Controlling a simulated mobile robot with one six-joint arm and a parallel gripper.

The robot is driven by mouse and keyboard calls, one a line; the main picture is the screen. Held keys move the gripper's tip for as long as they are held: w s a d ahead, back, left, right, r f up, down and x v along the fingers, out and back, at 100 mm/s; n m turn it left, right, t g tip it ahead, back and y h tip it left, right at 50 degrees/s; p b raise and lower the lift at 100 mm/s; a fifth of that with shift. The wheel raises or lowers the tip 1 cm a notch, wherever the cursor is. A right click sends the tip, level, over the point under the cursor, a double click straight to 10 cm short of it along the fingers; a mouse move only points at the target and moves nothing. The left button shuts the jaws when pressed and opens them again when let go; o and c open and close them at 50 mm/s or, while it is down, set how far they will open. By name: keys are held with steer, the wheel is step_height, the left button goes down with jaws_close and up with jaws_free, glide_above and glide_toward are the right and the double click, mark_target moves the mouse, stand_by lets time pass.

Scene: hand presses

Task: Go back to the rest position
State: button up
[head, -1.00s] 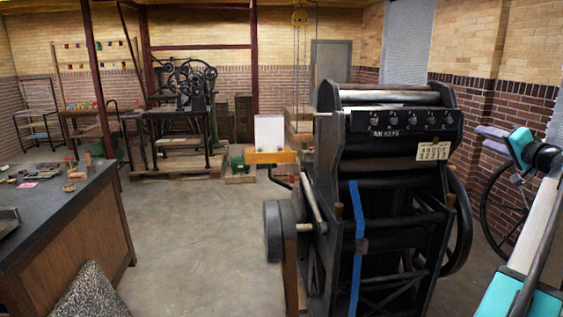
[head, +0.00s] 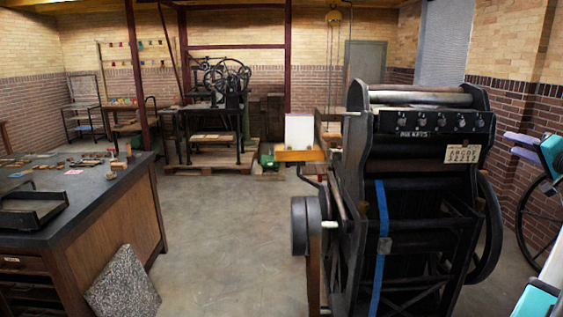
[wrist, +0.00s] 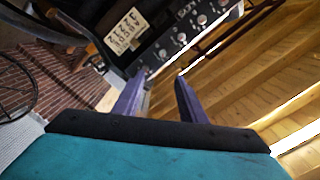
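My gripper (head: 520,146) is at the right edge of the head view, to the right of the black hand press, with part of the arm cut off by the frame. In the wrist view my gripper (wrist: 160,90) shows two purple fingers standing apart with nothing held between them. The wrist view is tilted, with the press's knobs and number card beyond the fingers.
The black press (head: 425,190) with a large side wheel stands close on the right. A dark-topped workbench (head: 85,208) is at left, a stone slab (head: 122,285) leaning against it. Open concrete floor (head: 225,235) lies between them. Another press (head: 220,100) stands at the back.

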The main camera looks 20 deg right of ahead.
steer(key=w+a+f+n+g+y, duration=0.1)
steer(key=w+a+f+y, duration=0.2)
steer(key=w+a+f, duration=0.85)
steer(key=w+a+f+n+g+y, duration=0.1)
steer(key=w+a+f+y, duration=0.3)
steer(key=w+a+f, duration=0.8)
steer(key=w+a+f+n+g+y, duration=0.2)
steer(key=w+a+f+g, duration=0.15)
steer(key=a+f, duration=1.2)
steer(key=w+a+f+n+g+y, duration=0.2)
steer(key=w+a+f, duration=0.3)
steer(key=a+f, duration=1.05)
steer(key=s+a+f+n+g, duration=0.4)
steer(key=s+a+f+g, duration=0.5)
steer(key=s+a+f, duration=1.45)
steer(key=s+a+f+n+g+h, duration=0.1)
steer(key=s+a+f+g, duration=0.1)
steer(key=s+f, duration=0.45)
steer(key=s+a+f+n+g+h, duration=0.1)
steer(key=s+a+f+g, duration=0.15)
steer(key=s, duration=0.75)
steer(key=s+d+n+g+h, duration=0.1)
steer(key=s+d+h, duration=0.2)
steer(key=s+d, duration=0.5)
steer(key=shift+s+g+h, duration=0.4)
steer(key=shift+s, duration=0.8)
